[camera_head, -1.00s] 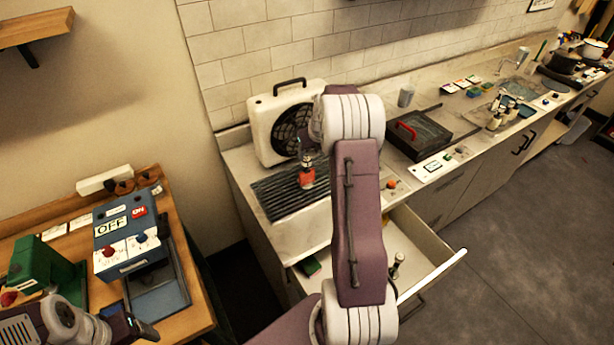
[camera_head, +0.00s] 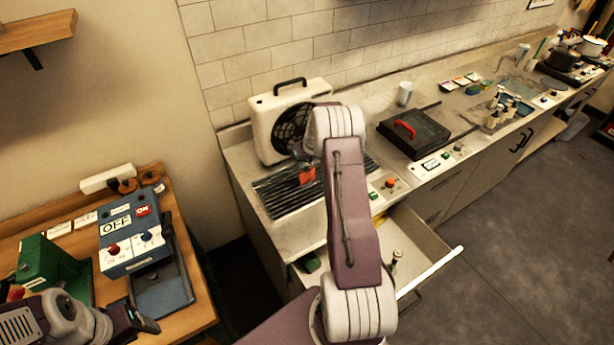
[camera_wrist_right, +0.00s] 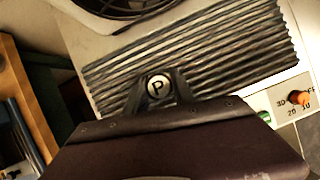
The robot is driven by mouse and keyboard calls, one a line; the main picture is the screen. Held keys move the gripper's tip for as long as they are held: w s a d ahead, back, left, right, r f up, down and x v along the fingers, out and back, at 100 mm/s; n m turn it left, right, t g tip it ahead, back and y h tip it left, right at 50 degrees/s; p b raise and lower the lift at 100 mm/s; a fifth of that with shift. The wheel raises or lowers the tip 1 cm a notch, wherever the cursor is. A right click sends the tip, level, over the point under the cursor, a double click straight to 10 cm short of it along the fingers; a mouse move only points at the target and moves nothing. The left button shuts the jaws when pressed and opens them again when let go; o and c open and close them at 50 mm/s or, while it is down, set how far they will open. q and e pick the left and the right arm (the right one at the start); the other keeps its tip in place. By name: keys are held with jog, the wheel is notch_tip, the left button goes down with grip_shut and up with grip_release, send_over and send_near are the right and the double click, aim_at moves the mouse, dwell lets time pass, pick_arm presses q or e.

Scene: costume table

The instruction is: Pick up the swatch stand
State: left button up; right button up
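The swatch stand appears to be the small red-orange piece (camera_head: 307,175) at the ribbed black rack on the counter. It looks tilted, and my arm partly covers it. In the right wrist view a white disc with a black P (camera_wrist_right: 158,87), apparently its top, sits between the dark fingers of my right gripper (camera_wrist_right: 160,82). The fingers look closed on it; its lower part is hidden there. Whether it clears the rack is hard to tell. My left gripper (camera_head: 140,318) is at the lower left, over the wooden table, and its fingers are not clear.
The ribbed rack (camera_head: 272,203) lies before a white fan unit (camera_head: 265,125). A dark tray with a red handle (camera_head: 425,140) is to the right. An open drawer (camera_head: 432,262) juts out below the counter. A blue switch box (camera_head: 112,262) stands on the left table.

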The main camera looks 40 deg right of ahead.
grip_shut()
dwell(1.3)
jog(key=shift+w+r, duration=0.1)
jog(key=shift+r, duration=0.4)
jog(key=r+b, duration=0.1)
jog(key=d+r, duration=0.1)
jog(key=r, duration=0.1)
jog(key=shift+d+r+b, duration=0.2)
jog(key=shift+r+b, duration=0.1)
jog(key=shift+b, duration=0.05)
jog(key=s+d+r, duration=0.1)
jog(key=d+r, duration=0.5)
jog(key=d, duration=0.4)
jog(key=shift+s+d+r, duration=0.15)
jog(key=shift+s+r, duration=0.05)
jog(key=shift+s, duration=0.05)
